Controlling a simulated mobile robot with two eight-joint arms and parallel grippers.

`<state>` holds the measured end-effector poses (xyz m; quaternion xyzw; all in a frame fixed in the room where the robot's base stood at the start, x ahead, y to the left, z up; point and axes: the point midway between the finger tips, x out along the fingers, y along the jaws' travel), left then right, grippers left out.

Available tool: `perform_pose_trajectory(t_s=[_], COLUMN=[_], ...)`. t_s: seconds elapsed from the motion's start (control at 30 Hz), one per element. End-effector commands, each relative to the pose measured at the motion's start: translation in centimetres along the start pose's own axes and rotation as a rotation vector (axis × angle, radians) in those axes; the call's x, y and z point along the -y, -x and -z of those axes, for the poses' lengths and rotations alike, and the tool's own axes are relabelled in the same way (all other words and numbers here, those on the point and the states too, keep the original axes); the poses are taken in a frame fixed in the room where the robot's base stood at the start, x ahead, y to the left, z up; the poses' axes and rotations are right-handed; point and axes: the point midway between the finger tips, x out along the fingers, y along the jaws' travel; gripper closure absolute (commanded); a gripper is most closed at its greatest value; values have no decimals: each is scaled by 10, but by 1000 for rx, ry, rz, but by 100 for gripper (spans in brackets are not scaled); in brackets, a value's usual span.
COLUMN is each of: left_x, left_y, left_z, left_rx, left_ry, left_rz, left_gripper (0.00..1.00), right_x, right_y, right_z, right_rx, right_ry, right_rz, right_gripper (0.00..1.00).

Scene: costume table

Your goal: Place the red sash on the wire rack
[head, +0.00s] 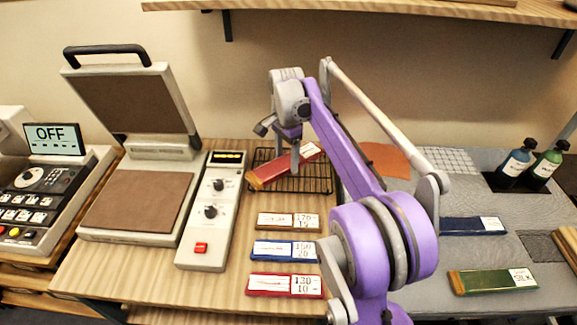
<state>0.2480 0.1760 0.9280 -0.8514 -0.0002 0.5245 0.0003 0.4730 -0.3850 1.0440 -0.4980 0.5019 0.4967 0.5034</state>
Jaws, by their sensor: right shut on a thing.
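The red sash (270,172) is a long flat red bundle with a pale label at its right end. It is at the wire rack (318,185), a dark grid on the wooden table, and lies slantwise across it in the picture. I cannot tell whether it touches the rack or is just above it. My right gripper (295,170) points down and is shut on the sash near its middle. My purple right arm hides the right part of the rack. My left gripper is not in view.
An open heat press (135,205) and its control box (207,215) stand left of the rack. Brown, blue and red label cards (285,251) lie in front. A blue sash (465,226), a green sash (485,281) and bottles (516,160) are on the grey surface at right. A shelf (400,8) hangs above.

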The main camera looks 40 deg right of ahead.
Motion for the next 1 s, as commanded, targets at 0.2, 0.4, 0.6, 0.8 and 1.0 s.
perform_pose_trajectory(t_s=[0.2,0.4,0.6,0.8,1.0], left_x=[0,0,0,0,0], left_y=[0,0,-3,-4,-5], left_z=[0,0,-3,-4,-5], left_rx=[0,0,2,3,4], left_ry=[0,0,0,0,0], left_rz=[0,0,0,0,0], left_gripper=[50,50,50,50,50], right_x=[35,47,48,47,47], right_y=[-13,-22,-57,-82,-101], right_z=[36,49,51,50,50], right_rx=[-1,-2,-2,-2,-2], right_ry=[-469,-667,-693,-691,-690], right_rz=[-5,-7,-8,-7,-7], right_gripper=[92,92,92,92,92])
